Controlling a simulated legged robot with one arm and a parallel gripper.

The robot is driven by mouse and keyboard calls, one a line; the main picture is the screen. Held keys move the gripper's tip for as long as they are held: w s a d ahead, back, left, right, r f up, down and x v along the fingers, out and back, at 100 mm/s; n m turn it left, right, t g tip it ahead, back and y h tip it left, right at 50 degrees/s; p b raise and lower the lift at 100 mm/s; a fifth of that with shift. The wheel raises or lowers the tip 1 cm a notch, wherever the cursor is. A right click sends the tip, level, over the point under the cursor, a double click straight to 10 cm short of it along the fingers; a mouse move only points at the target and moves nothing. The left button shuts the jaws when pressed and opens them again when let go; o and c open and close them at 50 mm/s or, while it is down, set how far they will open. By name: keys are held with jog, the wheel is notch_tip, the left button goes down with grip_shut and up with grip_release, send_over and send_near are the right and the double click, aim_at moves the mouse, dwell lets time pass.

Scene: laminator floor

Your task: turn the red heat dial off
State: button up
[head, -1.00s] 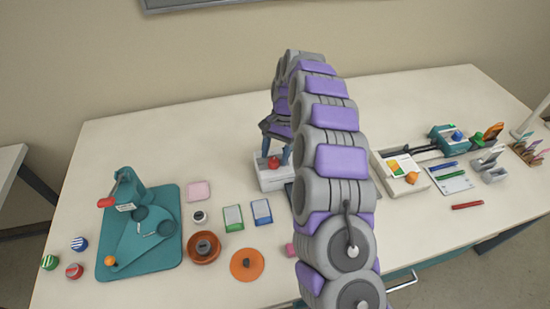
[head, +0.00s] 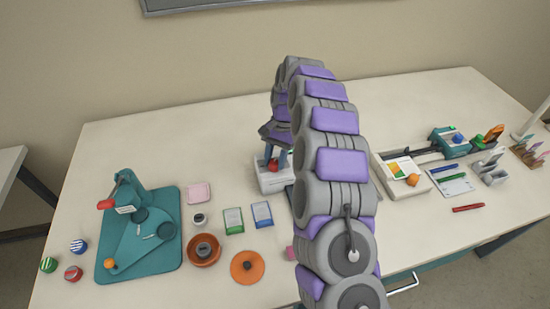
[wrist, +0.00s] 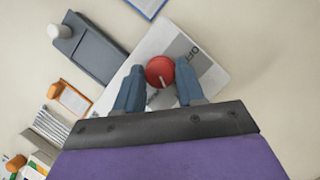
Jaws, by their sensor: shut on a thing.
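The red heat dial (wrist: 160,72) sits on top of a white box (wrist: 210,70) that carries dark lettering, partly readable as "OFF", on a grey patch. In the head view the dial (head: 272,165) shows on the white box (head: 271,183) near the middle of the table. My gripper (wrist: 158,88) points down at the dial, with one blue finger on each side of it, shut on it. A pale pointer line shows on the dial's near side. My arm hides part of the box's right side in the head view.
A teal press (head: 140,232) stands at the left with an orange bowl (head: 204,250) beside it. Two small cards (head: 233,220) lie left of the box. A white tray (head: 402,178) and a teal device (head: 449,142) stand at the right. The front middle is partly hidden by my arm.

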jog(key=shift+r+n+p, duration=0.1)
jog(key=shift+n+p, duration=0.3)
jog(key=shift+p, duration=0.2)
jog(key=n+h+p, duration=0.1)
jog(key=n+p, duration=0.2)
jog(key=shift+a+r, duration=0.1)
jog(key=n+h+p, duration=0.2)
jog(key=n+p, duration=0.1)
jog(key=n, duration=0.1)
jog(key=shift+a+n+p, duration=0.15)
jog(key=shift+n+p, duration=0.15)
jog(key=shift+p, duration=0.05)
jog(key=n+p, duration=0.1)
jog(key=n, duration=0.1)
jog(key=n+h+p, duration=0.1)
jog(key=n+p, duration=0.1)
jog(key=shift+a+n+t+h, duration=0.15)
jog(key=shift+n+t+h, duration=0.15)
jog(key=shift+t, duration=0.1)
jog(key=shift+a+n+t+h+p, duration=0.1)
jog(key=shift+n+t+h+p, duration=0.45)
jog(key=shift+n+p, duration=1.15)
jog(key=shift+n, duration=0.4)
jog(key=o, duration=1)
jog(key=shift+s+f, duration=0.1)
jog(key=shift+f, duration=0.1)
jog(key=shift+c, duration=0.2)
